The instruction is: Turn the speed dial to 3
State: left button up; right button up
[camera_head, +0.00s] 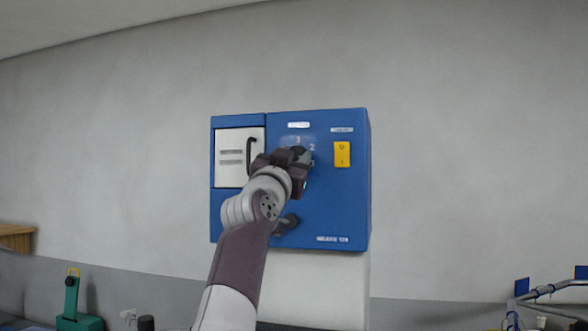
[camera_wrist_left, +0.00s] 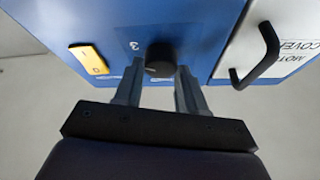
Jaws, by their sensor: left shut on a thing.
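The speed dial (camera_wrist_left: 160,57) is a round black knob on the front of a blue control box (camera_head: 345,205). In the head view my left gripper (camera_head: 300,157) is in front of the dial and covers most of it; the numbers 3 and 2 show above and to its right. In the left wrist view, the fingers of my left gripper (camera_wrist_left: 161,74) are on either side of the knob, shut on it. A white 3 shows beside the knob there. The dial's pointer cannot be made out. My right gripper is not in view.
A yellow switch (camera_head: 342,154) is right of the dial. A white cover with a black handle (camera_head: 232,158) is at the left of the box. A black knob (camera_head: 288,223) sits lower on the panel, close to my arm. Plain grey wall surrounds the box.

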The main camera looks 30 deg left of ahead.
pick_arm(q)
jog(key=shift+w+a+f+m+h, duration=0.15)
jog(key=shift+m+h, duration=0.25)
jog(key=shift+m, duration=0.4)
jog(key=o, duration=1)
jog(key=shift+o, duration=0.2)
jog(key=b+v, duration=1.1)
jog(key=v, duration=0.1)
jog(key=shift+s+f+b, duration=0.15)
jog(key=shift+s+b, duration=0.1)
jog(key=shift+b, duration=0.05)
